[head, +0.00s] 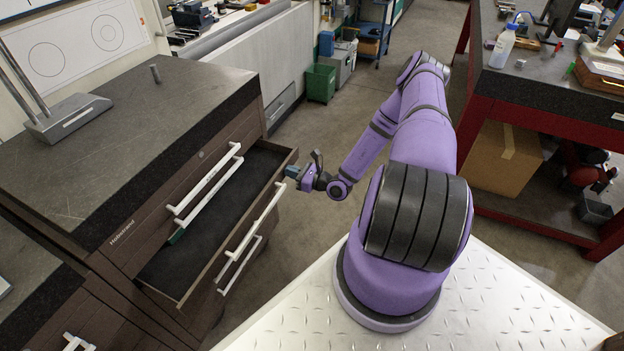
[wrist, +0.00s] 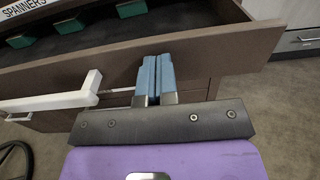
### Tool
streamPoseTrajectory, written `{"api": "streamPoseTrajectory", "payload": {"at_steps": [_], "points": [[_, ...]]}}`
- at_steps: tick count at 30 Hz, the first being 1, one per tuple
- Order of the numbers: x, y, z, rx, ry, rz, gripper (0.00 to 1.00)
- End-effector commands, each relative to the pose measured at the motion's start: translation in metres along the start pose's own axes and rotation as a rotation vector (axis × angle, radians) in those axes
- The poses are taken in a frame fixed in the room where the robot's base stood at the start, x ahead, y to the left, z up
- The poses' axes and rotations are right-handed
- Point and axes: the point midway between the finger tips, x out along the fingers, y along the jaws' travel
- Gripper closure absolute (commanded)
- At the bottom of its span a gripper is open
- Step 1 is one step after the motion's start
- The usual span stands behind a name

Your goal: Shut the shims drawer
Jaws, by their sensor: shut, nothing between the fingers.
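One drawer (head: 220,279) stands pulled out of the dark brown cabinet, with a white bar handle (head: 257,218) on its front. No label naming it shims is readable. Its dark interior shows several green pieces in the wrist view (wrist: 71,24). My gripper (head: 291,172) is shut and empty, at the outer face of this drawer's front near its far end. In the wrist view, its blue fingertips (wrist: 155,70) overlap the drawer front (wrist: 215,52), right of the handle (wrist: 60,100). I cannot tell whether they touch it.
A white label reading SPANNERS (wrist: 25,8) shows above the open drawer. A closed drawer with a white handle (head: 209,187) is above, and another handle (head: 240,264) shows below. A red-framed workbench (head: 540,95) stands right. Grey floor (head: 300,225) between cabinet and my base is clear.

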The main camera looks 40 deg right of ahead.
Motion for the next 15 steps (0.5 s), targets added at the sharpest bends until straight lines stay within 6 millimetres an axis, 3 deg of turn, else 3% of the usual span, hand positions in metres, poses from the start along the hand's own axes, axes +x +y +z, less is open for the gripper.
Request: {"api": "streamPoseTrajectory", "payload": {"at_steps": [6, 15], "points": [[0.063, 0.001, 0.000, -0.002, -0.002, 0.003, 1.00], [0.128, 0.001, 0.000, -0.002, -0.001, 0.002, 1.00]]}}
